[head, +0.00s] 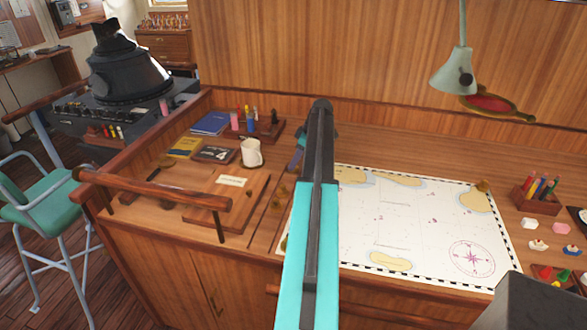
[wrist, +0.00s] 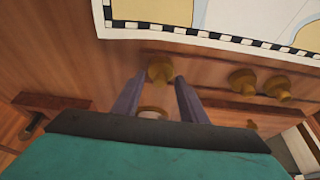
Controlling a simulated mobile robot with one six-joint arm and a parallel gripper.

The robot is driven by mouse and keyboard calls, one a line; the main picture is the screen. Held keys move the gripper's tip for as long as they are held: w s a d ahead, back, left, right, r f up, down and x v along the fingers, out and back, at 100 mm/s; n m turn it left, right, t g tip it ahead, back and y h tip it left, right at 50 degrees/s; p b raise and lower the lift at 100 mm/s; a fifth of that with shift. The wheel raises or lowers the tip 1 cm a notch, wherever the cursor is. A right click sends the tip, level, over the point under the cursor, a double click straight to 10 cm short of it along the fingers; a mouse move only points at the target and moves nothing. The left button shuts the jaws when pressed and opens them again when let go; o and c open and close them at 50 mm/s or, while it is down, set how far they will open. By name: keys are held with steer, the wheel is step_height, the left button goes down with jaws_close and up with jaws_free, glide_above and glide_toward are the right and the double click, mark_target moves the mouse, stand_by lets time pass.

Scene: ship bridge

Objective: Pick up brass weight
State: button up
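Several small brass weights lie on the wooden desk beside the chart. In the wrist view one brass weight (wrist: 160,73) sits at the fingertips of my gripper (wrist: 160,78), between them. The two dark fingers are spread, with a gap between them. Another round brass piece (wrist: 152,112) shows lower down between the fingers, partly hidden by my gripper's body. Two more brass weights (wrist: 242,82) (wrist: 278,89) stand to the right. In the head view my arm hides most of the gripper; brass weights (head: 282,190) show just left of the arm.
The chart (head: 420,225) lies flat right of my arm, with a brass weight (head: 482,186) at its far right corner. A white mug (head: 251,153), books (head: 210,123) and a wooden board (head: 230,200) are on the left. A wooden rail (head: 150,190) runs along the front left. A lamp (head: 455,75) hangs at upper right.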

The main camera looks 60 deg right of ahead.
steer(key=shift+c, duration=0.5)
jaws_close()
steer(key=shift+r, duration=0.25)
steer(key=shift+r+b, duration=1.1)
steer(key=shift+r, duration=0.35)
steer(key=s+a+b, duration=0.1)
steer(key=s+a, duration=0.1)
steer(key=s, duration=0.2)
steer(key=s+a+r+b, duration=0.1)
steer(key=s+a+b, duration=0.1)
steer(key=s+a, duration=0.1)
steer(key=s+a+b, duration=0.1)
steer(key=s+a, duration=0.1)
steer(key=s, duration=0.3)
steer(key=shift+s+a+r+b, duration=0.15)
steer(key=shift+s+b, duration=0.2)
steer(key=shift+s, duration=0.05)
steer(key=shift+s+a+r, duration=0.15)
steer(key=shift+s+a, duration=0.15)
steer(key=shift+s, duration=0.25)
